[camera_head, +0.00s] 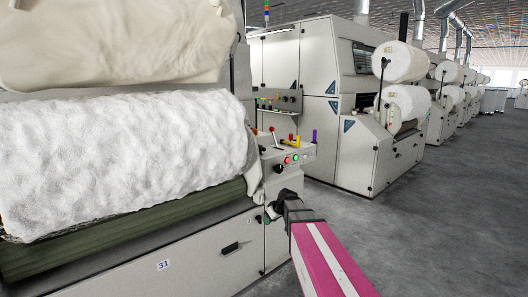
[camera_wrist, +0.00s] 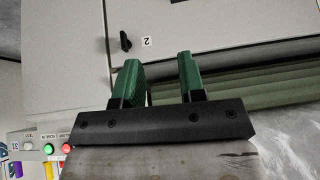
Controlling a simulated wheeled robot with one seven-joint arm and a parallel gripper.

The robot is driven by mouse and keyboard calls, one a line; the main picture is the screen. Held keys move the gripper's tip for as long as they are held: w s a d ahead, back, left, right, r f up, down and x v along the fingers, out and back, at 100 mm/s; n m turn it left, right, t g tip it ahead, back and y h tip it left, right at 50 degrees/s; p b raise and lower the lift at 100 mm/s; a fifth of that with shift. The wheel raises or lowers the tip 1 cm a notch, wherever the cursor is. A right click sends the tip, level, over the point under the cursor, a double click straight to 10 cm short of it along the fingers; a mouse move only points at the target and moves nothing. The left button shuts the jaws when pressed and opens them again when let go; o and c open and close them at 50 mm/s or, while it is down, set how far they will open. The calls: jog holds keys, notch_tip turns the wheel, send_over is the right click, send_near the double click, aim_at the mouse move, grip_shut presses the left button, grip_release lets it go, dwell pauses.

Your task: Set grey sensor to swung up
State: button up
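I cannot make out a grey sensor for certain in either view. The control panel (camera_head: 287,158) of the near machine carries a red lever (camera_head: 273,132), a yellow lever (camera_head: 291,142), a purple part (camera_head: 314,136) and lit red and green buttons. My gripper (camera_head: 270,214) is in front of the machine, just below this panel, partly hidden by its own wrist. In the wrist view, my gripper (camera_wrist: 158,80) has two green fingers apart with nothing between them. The panel's buttons (camera_wrist: 57,148) show at the lower left of that view, beside the gripper.
A large white fibre roll (camera_head: 120,155) lies above a green roller (camera_head: 125,232) on the near machine. A grey cabinet door (camera_wrist: 200,30) with a black handle (camera_wrist: 125,41) is beyond the fingers. More machines line the hall; the grey floor (camera_head: 430,220) at right is clear.

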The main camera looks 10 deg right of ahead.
jog(key=w+d+r+n+t+y, duration=0.1)
jog(key=w+r+n+t, duration=0.1)
jog(key=w+r, duration=0.55)
jog(key=w+d+r+n+t+y, duration=0.15)
jog(key=w+r, duration=0.35)
jog(key=w, duration=0.5)
jog(key=n+t, duration=0.4)
send_near(265, 149)
jog(key=x, duration=1.1)
jog(key=shift+w+f, duration=0.1)
jog(key=shift+f, duration=0.05)
jog(key=c, duration=0.6)
